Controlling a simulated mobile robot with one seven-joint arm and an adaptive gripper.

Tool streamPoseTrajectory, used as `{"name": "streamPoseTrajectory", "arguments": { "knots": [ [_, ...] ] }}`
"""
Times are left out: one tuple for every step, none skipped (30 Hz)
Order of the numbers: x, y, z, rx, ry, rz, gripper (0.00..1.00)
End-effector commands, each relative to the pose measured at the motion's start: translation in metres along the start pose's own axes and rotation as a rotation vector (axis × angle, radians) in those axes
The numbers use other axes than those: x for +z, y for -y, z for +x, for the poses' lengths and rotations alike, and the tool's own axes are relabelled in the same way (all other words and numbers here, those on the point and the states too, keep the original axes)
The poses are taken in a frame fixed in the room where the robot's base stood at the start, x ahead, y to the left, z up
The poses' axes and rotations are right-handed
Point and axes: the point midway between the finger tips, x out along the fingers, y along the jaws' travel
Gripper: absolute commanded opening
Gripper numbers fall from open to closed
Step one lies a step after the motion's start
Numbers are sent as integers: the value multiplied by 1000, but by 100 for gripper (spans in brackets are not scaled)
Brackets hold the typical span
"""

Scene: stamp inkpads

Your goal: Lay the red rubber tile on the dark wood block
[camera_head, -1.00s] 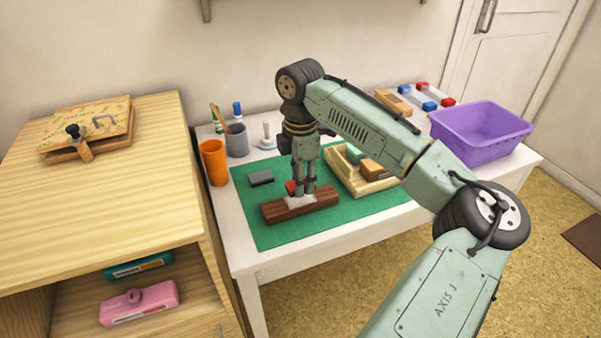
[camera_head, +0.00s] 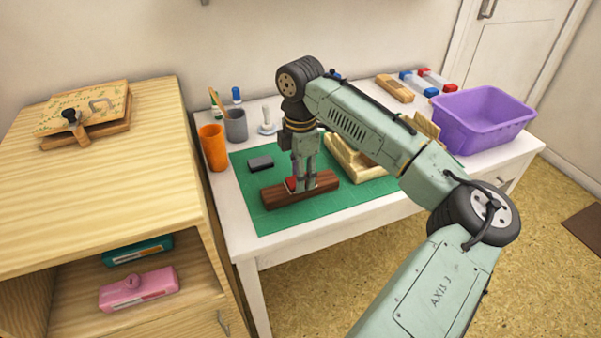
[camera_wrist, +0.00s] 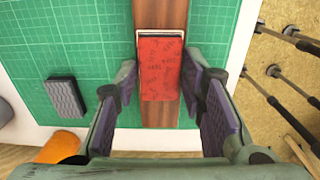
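The red rubber tile (camera_wrist: 160,70) lies flat along the top of the dark wood block (camera_wrist: 160,12) in the wrist view, with a pale rim at its far end. In the head view the tile (camera_head: 291,184) shows as a small red patch on the block (camera_head: 325,185), partly hidden by my fingers. My gripper (camera_wrist: 160,88) is low over the block, one finger pad close against each long side of the tile.
The block rests on a green cutting mat (camera_head: 265,220). A dark grey pad (camera_head: 261,163) lies behind it. A pale wooden tray (camera_head: 350,160) stands right of my gripper. An orange cup (camera_head: 213,148) and grey cup (camera_head: 236,126) stand back left; a purple bin (camera_head: 483,120) stands right.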

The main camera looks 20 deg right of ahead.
Motion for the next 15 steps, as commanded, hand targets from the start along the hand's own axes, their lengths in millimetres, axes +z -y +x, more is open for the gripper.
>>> {"name": "streamPoseTrajectory", "arguments": {
  "knots": [
    [0, 0, 0, 0, 0, 0, 42],
    [0, 0, 0, 0, 0, 0, 44],
    [0, 0, 0, 0, 0, 0, 47],
    [0, 0, 0, 0, 0, 0, 49],
    [0, 0, 0, 0, 0, 0, 51],
    [0, 0, 0, 0, 0, 0, 54],
    [0, 0, 0, 0, 0, 0, 55],
    [0, 0, 0, 0, 0, 0, 55],
    [0, 0, 0, 0, 0, 0, 55],
    [0, 0, 0, 0, 0, 0, 55],
    [0, 0, 0, 0, 0, 0, 55],
    [0, 0, 0, 0, 0, 0, 55],
    [0, 0, 0, 0, 0, 0, 55],
    [0, 0, 0, 0, 0, 0, 55],
    [0, 0, 0, 0, 0, 0, 55]
  ]
}}
